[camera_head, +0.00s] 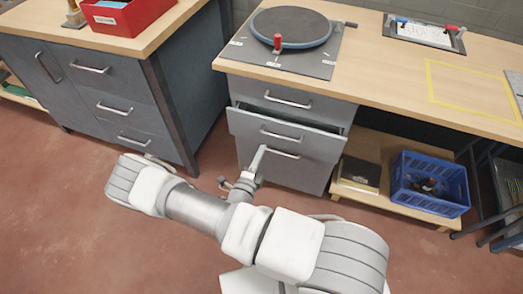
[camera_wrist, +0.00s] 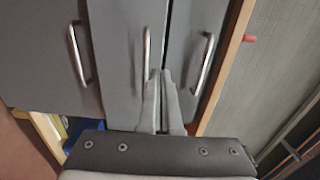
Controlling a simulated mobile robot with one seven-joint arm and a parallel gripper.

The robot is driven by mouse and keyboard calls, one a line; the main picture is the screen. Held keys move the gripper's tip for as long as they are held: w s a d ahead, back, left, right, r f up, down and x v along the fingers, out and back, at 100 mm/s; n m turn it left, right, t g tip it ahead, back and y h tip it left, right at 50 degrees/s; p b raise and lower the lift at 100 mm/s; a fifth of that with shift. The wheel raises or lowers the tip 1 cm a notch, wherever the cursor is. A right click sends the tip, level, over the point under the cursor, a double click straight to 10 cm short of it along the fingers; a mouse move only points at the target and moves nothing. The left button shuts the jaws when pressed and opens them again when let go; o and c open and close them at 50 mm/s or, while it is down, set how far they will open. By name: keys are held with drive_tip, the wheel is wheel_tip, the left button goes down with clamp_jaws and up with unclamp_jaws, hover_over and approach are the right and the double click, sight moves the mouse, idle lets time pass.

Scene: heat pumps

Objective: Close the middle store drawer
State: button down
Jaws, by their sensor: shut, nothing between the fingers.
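The middle store drawer (camera_head: 245,125) is the grey drawer under the bench with the turntable. It stands partly pulled out, with a dark gap above its front. Its bar handle (camera_head: 282,134) also shows in the wrist view (camera_wrist: 146,50). My gripper (camera_head: 261,151) is shut and empty, its fingers pointing at the drawer unit. In the wrist view my gripper (camera_wrist: 160,75) has its fingertips right beside the middle handle, on the side towards the top drawer (camera_wrist: 186,40). I cannot tell whether they touch the drawer front. The top drawer and the lower drawer (camera_wrist: 40,75) look shut.
The wooden bench top (camera_head: 380,75) overhangs the drawers. A blue crate (camera_head: 430,200) and a dark box (camera_head: 358,177) sit on the low shelf to the right. Another grey cabinet (camera_head: 85,95) stands at left. Red floor (camera_head: 60,200) is clear in front.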

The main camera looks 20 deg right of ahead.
sight(274, 122)
drive_tip(key=b+x, duration=0.2)
drive_tip(key=x, duration=0.9)
drive_tip(key=shift+w+d, duration=0.1)
drive_tip(key=shift+w, duration=0.05)
drive_tip(key=x, duration=0.4)
drive_tip(key=shift+w+d, duration=0.15)
drive_tip(key=shift+d, duration=0.05)
drive_tip(key=shift+w+d+r, duration=0.1)
drive_tip(key=shift+w+d, duration=0.05)
drive_tip(key=shift+w, duration=0.15)
drive_tip(key=shift+s, duration=0.1)
drive_tip(key=shift+s+a, duration=0.2)
drive_tip(key=p+v, duration=0.2)
drive_tip(key=v, duration=1.2)
drive_tip(key=shift+p, duration=0.3)
